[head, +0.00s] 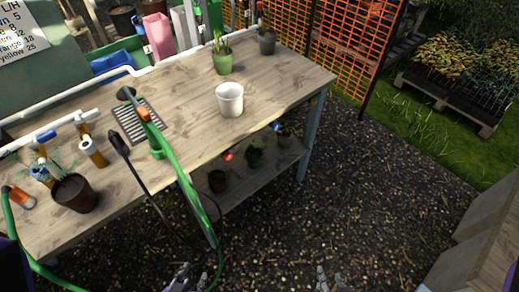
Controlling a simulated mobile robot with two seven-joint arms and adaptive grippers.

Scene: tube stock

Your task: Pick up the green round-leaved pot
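A green pot (222,64) with upright green leaves stands at the back of the wooden table; the leaves look long rather than round. On the lower shelf are small dark pots with green plants, one in the middle (255,157), one to its right (286,138) and one to its left (217,181); their leaf shapes are too small and shaded to tell. My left gripper (190,277) and my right gripper (331,279) show at the bottom edge over the gravel. Both look open and empty, apart from the table and pots.
The table (190,95) bears a white pot (229,99), a dark pot with a plant (74,194), another dark pot (267,42) and pipe fittings (92,151). A green hose (181,178) hangs over its front edge. Gravel (370,190) lies open to the right.

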